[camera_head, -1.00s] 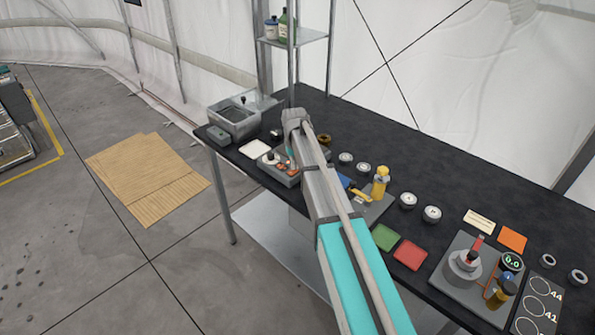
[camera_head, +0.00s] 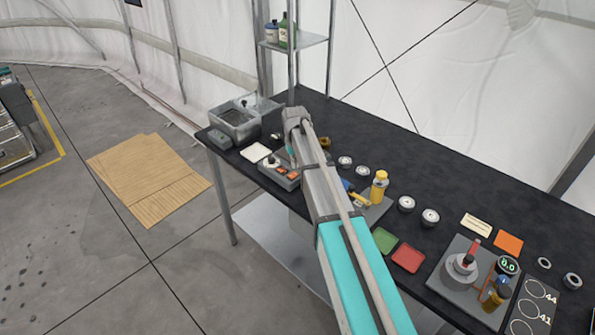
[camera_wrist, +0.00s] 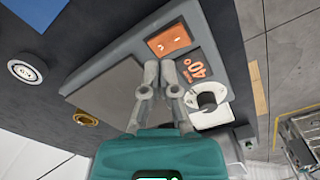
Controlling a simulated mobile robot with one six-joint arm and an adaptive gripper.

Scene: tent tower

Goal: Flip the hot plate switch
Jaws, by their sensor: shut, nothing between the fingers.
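The hot plate (camera_head: 266,171) is a grey box on the black table in the head view, partly hidden by my arm. In the wrist view, its grey body (camera_wrist: 103,70) carries an orange rocker switch (camera_wrist: 170,38), a dark display with orange digits reading 40° (camera_wrist: 198,67), and a white and black knob (camera_wrist: 210,100). My gripper (camera_wrist: 167,65) is shut and empty over the hot plate. Its fingertips appear just below the switch in the picture, beside the display. I cannot tell the height gap. In the head view, the fingers are largely hidden.
A metal basin (camera_head: 237,122) and a white square (camera_head: 255,152) lie near the hot plate. Round metal pieces, a yellow bottle (camera_head: 378,187), and green (camera_head: 384,240) and red (camera_head: 408,257) squares lie right of my arm. Another device (camera_head: 462,275) stands at the right.

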